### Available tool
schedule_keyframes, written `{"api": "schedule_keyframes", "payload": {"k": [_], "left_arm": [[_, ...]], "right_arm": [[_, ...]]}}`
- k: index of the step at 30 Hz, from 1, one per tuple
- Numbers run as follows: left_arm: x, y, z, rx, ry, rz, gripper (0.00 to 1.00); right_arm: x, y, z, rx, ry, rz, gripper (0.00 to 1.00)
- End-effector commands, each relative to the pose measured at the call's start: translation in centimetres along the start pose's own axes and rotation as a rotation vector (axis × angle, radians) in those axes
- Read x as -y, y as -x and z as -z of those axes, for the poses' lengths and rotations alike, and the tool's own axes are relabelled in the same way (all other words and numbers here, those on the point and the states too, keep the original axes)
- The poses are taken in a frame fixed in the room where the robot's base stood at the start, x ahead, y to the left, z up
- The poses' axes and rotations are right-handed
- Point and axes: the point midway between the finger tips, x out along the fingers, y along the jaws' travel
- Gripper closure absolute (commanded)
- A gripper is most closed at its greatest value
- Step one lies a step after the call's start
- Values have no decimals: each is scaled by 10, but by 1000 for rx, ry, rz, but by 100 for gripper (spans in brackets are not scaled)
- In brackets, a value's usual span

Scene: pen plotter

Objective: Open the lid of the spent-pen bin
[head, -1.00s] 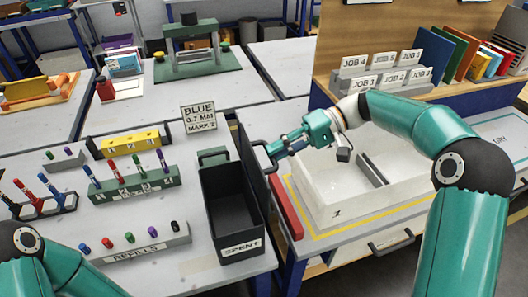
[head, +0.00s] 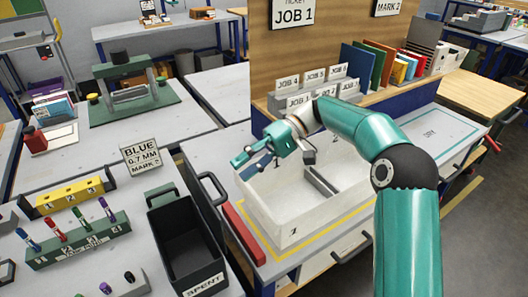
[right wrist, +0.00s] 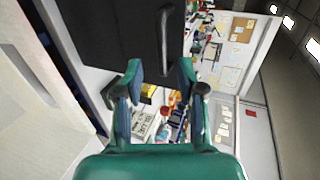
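The black spent-pen bin (head: 192,252) stands on the grey table in the head view, with its inside showing and a SPENT label (head: 205,285) on its front. Its dark lid (head: 196,190) stands swung up along the bin's right side, with a bar handle (head: 213,188) on its outer face. In the right wrist view a dark panel (right wrist: 110,30) with a bar handle (right wrist: 165,42), apparently the lid, is ahead of the fingers. My right gripper (head: 248,162) is open and empty, right of and apart from the handle; its spread fingers show in the wrist view (right wrist: 161,75). My left gripper is out of view.
A white tray (head: 290,238) with a divider is below my right gripper, a red bar (head: 243,233) beside it. The pen rack (head: 80,243), yellow block (head: 68,196) and BLUE sign (head: 142,157) are left of the bin. A ticket shelf (head: 310,100) stands behind.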

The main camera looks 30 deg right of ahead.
Motion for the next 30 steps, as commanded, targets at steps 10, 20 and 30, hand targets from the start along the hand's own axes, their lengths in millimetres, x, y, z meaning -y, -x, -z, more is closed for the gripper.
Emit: {"api": "schedule_keyframes", "payload": {"k": [10,20,30], "left_arm": [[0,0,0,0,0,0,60],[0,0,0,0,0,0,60],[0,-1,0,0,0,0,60]], "right_arm": [[-2,54,0,-1,-1,-1,61],[-2,62,-2,2,-3,0,61],[-2,62,-2,0,-2,-1,61]]}}
